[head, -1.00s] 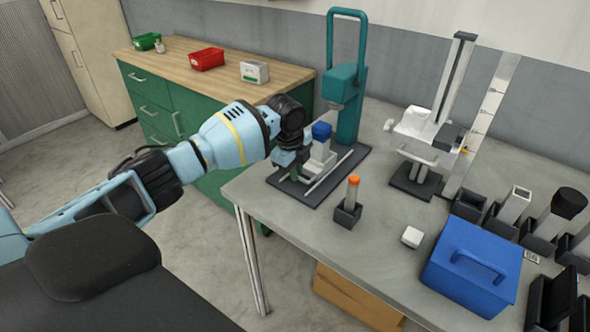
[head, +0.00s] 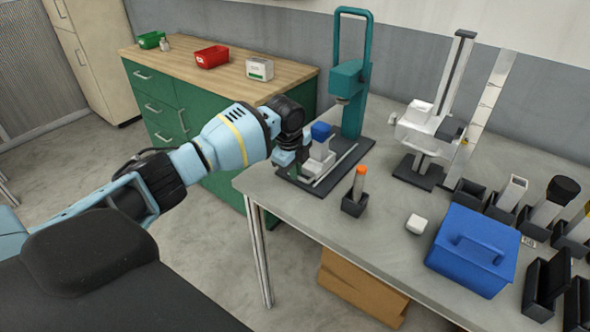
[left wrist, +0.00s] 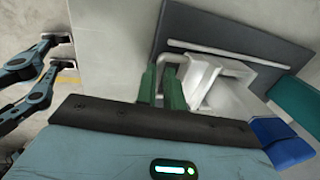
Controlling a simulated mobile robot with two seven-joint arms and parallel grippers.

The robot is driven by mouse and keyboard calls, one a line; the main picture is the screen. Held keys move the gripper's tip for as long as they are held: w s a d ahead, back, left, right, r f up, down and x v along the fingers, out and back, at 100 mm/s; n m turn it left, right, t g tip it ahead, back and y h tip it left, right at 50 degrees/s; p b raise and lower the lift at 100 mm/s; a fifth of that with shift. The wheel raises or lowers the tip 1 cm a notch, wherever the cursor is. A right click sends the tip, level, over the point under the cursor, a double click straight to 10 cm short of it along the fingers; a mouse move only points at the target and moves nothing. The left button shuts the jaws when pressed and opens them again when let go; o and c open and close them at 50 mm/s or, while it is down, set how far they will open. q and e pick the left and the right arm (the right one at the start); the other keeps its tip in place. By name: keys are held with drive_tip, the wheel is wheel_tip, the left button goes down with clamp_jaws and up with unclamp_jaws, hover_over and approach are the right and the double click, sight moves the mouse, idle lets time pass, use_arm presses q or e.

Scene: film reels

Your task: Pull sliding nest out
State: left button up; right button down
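The sliding nest (head: 321,148) is a pale block with a blue top piece, on a dark base plate (head: 349,164) with a pale rail, in front of the teal press (head: 352,103). My left gripper (head: 290,166) is at the nest's near left end. In the left wrist view, its green fingers (left wrist: 160,88) stand close together on either side of part of the nest's white loop handle (left wrist: 184,72) and appear shut on it. The blue piece shows at the lower right there (left wrist: 278,140). The fingertips are hard to see in the head view. My right gripper is not in view.
A dark holder (head: 355,203) with an orange-topped tube stands near the base plate. A small white block (head: 416,224), a blue box (head: 473,251) and a white height stand (head: 428,132) are farther right. The table's left edge is close to my arm.

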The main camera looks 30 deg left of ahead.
use_arm(q)
drive_tip(key=o, duration=0.5)
drive_tip(key=shift+c, duration=0.2)
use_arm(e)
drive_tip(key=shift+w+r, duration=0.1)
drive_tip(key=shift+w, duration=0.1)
use_arm(q)
wheel_tip(320, 180, up, 8)
drive_tip(key=s, duration=0.1)
drive_tip(key=shift+s+f+p, duration=0.2)
drive_tip(key=shift+s+p, duration=0.05)
drive_tip(key=shift+p, duration=0.1)
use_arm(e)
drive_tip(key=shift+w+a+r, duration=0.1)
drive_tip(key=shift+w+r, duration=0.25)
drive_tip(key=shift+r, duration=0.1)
use_arm(q)
drive_tip(key=shift+a, duration=0.1)
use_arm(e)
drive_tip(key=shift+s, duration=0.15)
